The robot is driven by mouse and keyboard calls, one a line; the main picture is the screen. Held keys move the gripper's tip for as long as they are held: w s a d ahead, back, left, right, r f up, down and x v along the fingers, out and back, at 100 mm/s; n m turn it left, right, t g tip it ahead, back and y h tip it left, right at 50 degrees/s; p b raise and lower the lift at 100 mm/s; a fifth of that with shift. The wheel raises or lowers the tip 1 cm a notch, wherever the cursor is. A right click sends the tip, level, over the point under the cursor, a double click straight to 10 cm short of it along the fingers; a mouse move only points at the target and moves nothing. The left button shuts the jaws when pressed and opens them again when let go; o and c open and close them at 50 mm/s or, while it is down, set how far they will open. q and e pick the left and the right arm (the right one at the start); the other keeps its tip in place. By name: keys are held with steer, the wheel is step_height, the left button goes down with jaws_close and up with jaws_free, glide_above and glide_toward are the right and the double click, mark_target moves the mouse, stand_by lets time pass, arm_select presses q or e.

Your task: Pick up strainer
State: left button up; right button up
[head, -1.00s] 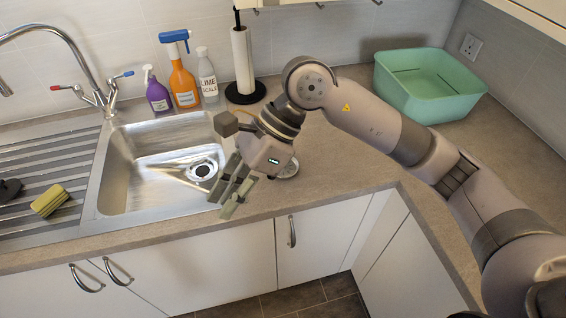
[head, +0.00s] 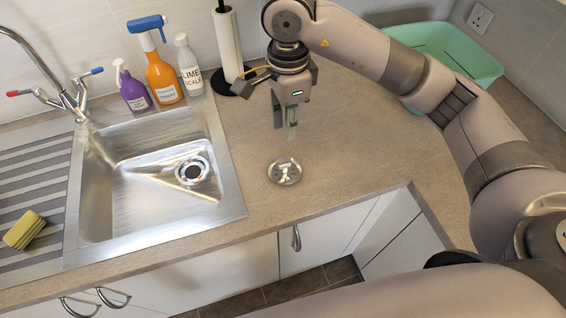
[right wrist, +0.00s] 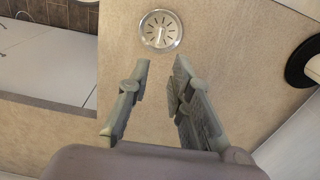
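The strainer (head: 284,170) is a small round silver disc with dark slots. It lies flat on the beige countertop, right of the sink, in the head view. It also shows in the right wrist view (right wrist: 161,30), beyond the fingertips. My right gripper (head: 287,132) points down above the counter, behind the strainer in the head view and apart from it. In the right wrist view its two fingers (right wrist: 160,65) are spread with nothing between them. My left gripper is not in view.
The steel sink (head: 232,190) with its drain is left of the strainer. Spray bottles (head: 163,80) and a paper roll on a black stand (head: 228,45) stand behind. A green basin (head: 470,58) is at the back right. The counter around the strainer is clear.

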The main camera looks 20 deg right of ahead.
steer(key=p, duration=0.2)
glide_above(285, 164)
steer(key=f, duration=0.5)
steer(key=shift+s+d+f, duration=0.15)
steer(key=shift+s+f, duration=0.05)
step_height(285, 164, down, 3)
steer(key=shift+w+r, duration=0.1)
steer(key=shift+w, duration=0.05)
steer(key=shift+f+p, duration=0.4)
steer(key=shift+f, duration=0.5)
step_height(285, 164, down, 4)
steer(key=p, duration=0.2)
steer(key=shift+r+p, duration=0.15)
steer(key=shift+p, duration=0.15)
steer(key=shift+w+f, duration=0.1)
steer(key=shift+f, duration=0.45)
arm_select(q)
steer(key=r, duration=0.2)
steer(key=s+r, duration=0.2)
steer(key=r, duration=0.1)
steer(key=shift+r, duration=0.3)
arm_select(e)
steer(key=shift+c, duration=0.6)
